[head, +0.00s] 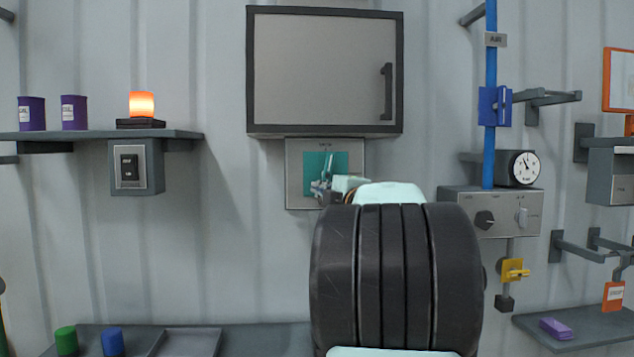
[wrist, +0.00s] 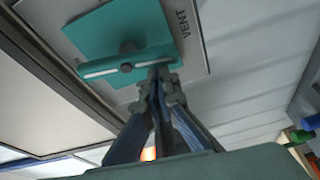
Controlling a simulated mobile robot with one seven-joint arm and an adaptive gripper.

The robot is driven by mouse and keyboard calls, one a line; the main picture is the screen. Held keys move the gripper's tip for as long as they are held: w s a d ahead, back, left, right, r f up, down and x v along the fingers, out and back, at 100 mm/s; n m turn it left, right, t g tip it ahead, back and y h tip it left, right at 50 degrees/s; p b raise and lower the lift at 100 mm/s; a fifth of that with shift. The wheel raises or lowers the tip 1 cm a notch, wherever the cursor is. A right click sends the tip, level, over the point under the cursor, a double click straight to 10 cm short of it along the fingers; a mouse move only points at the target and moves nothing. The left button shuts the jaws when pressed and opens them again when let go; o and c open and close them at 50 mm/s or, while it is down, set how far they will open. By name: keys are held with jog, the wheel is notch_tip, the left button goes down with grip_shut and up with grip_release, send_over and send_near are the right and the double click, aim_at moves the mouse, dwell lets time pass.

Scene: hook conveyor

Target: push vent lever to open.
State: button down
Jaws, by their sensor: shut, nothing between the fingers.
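The vent panel is a grey plate (head: 297,150) with a teal square (head: 343,160) on the wall under a cabinet. In the wrist view the plate (wrist: 203,62) reads VENT. The teal vent lever (wrist: 105,67), a bar with a pale stripe, lies across the teal square on a dark central pivot. My gripper (wrist: 160,76) is shut and empty, its tips at the lever's right end in that view. I cannot tell whether they touch it. In the head view my gripper (head: 321,186) is in front of the plate's lower part, and my arm hides its lower right.
The closed cabinet (head: 320,68) hangs just above the plate. At left, a shelf (head: 85,134) holds purple cans and a lit orange lamp (head: 141,105) above a switch box (head: 137,168). At right are a blue pipe (head: 490,150), a gauge (head: 524,168) and a control box (head: 500,213).

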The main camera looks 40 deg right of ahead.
jog(key=shift+s+d+f+n+g+p, duration=0.15)
jog(key=shift+d+n+g+p, duration=0.2)
jog(key=shift+n, duration=0.55)
jog(key=s+a+b, duration=0.2)
jog(key=s+a, duration=0.3)
jog(key=s, duration=0.2)
jog(key=shift+s+a, duration=0.35)
jog(key=shift+d, duration=0.1)
dwell(0.4)
